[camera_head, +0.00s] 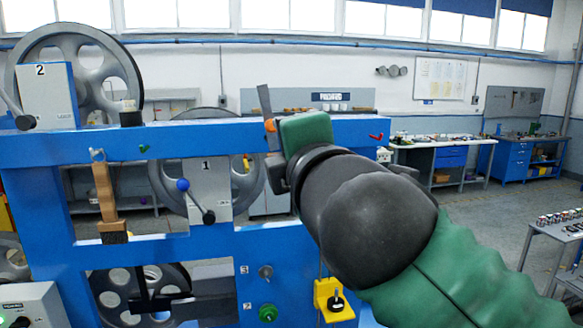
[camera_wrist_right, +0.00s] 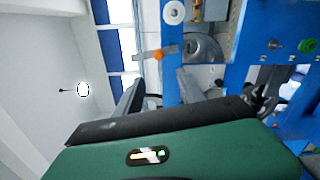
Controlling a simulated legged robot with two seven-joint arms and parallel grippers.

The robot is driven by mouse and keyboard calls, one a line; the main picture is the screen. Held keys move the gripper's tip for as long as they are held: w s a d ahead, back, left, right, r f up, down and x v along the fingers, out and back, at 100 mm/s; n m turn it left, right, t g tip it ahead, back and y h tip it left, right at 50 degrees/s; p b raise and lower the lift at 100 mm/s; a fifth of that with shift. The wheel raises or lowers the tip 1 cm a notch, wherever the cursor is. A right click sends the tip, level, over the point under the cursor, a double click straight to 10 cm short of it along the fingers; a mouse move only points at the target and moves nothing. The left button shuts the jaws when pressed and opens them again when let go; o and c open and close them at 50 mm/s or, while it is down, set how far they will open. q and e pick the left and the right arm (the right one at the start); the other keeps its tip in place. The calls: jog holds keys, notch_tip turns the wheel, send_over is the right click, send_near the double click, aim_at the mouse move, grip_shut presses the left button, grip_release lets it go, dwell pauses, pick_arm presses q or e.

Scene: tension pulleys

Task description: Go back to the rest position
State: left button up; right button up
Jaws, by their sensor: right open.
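My right gripper (camera_head: 270,136) is in front of the upper blue beam of the pulley frame (camera_head: 200,137). Its arm comes in from the lower right. In the right wrist view its two grey fingers stand apart, and the gripper (camera_wrist_right: 158,84) is open with nothing between the tips. An orange part with a grey strip (camera_wrist_right: 152,53) shows beyond the fingertips at the frame's edge. Part of the orange also shows beside the gripper in the head view. My left gripper is not in view.
The frame carries a wheel marked 2 (camera_head: 107,72), a wheel marked 1 (camera_head: 160,180), a lower wheel (camera_head: 110,285) and a yellow bracket (camera_head: 334,300). A grey table (camera_head: 550,232) stands at right. Open floor lies between it and the far workbenches.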

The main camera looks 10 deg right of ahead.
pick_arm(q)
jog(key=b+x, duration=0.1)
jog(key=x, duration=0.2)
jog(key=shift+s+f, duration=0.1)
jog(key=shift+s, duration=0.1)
pick_arm(e)
jog(key=shift+s+f, duration=0.15)
jog(key=shift+s, duration=0.65)
